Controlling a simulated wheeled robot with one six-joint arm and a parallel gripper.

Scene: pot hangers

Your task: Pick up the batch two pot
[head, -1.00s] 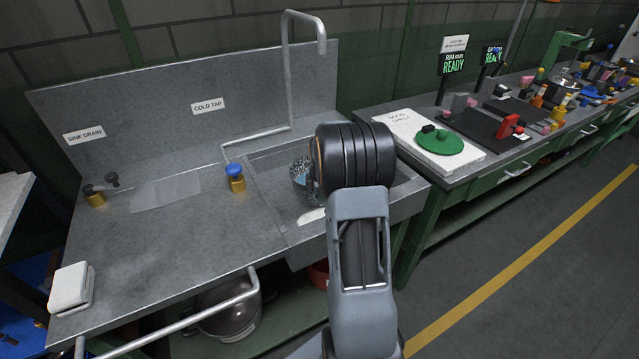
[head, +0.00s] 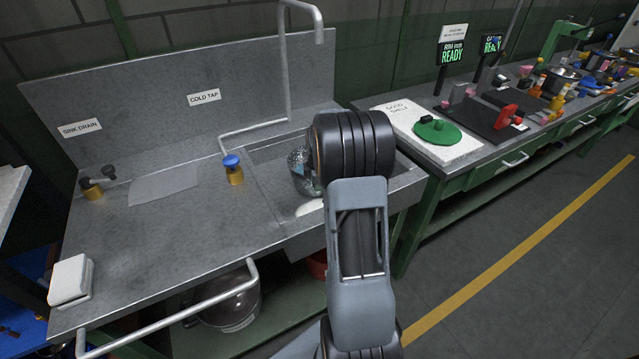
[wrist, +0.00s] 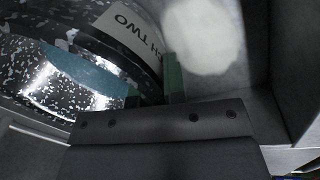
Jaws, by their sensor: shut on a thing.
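The batch two pot is a dark speckled pot (wrist: 60,75) with a white label ending in "TWO"; it fills the upper left of the wrist view. In the head view the pot (head: 301,172) shows as a speckled piece in the sink, mostly hidden behind my arm. My gripper (wrist: 155,95) is shut on the pot, with its green-tipped fingers at the pot's edge just beside the label. In the head view my gripper is hidden behind my arm.
The sink basin (head: 272,165) has a blue-capped brass tap (head: 233,170) to its left and a tall bent pipe (head: 283,75) behind. A white board with a green lid (head: 437,132) lies on the bench to the right. A pot (head: 228,305) stands on the lower shelf.

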